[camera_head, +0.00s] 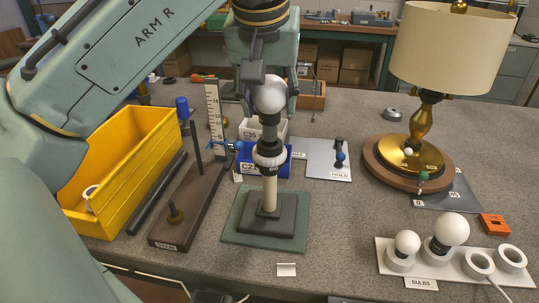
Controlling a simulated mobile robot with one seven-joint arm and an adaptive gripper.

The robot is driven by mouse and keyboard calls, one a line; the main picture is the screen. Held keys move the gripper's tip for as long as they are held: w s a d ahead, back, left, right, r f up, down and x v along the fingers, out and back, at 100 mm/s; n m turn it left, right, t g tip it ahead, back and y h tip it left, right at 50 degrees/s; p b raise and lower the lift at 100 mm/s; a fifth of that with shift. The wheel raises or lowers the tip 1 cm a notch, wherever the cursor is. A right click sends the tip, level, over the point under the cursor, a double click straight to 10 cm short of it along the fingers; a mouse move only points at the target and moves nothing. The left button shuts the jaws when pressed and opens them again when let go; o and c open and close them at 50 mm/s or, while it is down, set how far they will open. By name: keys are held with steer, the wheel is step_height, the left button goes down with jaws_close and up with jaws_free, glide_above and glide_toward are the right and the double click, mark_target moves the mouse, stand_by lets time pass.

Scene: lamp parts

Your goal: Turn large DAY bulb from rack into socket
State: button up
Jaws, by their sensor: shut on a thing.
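My gripper (264,80) points down and is shut on a large white bulb (270,97). The bulb is upright with its dark base downward, directly above the socket (269,154). The socket has a white ring and sits on a pale post on a dark square foot (272,222). Base and socket line up; I cannot tell how deep the base sits. My gripper partly covers the bulb's top and its label is not readable. The white bulb rack (440,279) at right front holds a smaller bulb (406,241), another large bulb (451,229) and two empty rings (479,263).
A yellow bin (125,165) and a wooden stem board (180,215) with posts stand left of the socket. A height scale (214,120) and blue bin (275,164) are close behind. A shaded lamp (445,50) stands at back right. The front middle is mostly clear.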

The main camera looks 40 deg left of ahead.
mark_target(269, 118)
steer(key=shift+f+b, duration=0.65)
steer(key=shift+f, duration=0.45)
steer(key=shift+f+b, duration=0.3)
steer(key=shift+f, duration=0.25)
stand_by(1.3)
steer(key=o, duration=0.4)
steer(key=shift+c, duration=0.2)
steer(key=c, duration=0.4)
steer(key=shift+o, duration=0.2)
steer(key=shift+f, duration=0.15)
steer(key=shift+m+h+p, duration=0.7)
steer(key=shift+m+p, duration=0.85)
steer(key=shift+m, duration=0.25)
steer(key=shift+m+h+p, duration=0.6)
steer(key=shift+m+p, duration=0.85)
steer(key=shift+m, duration=0.15)
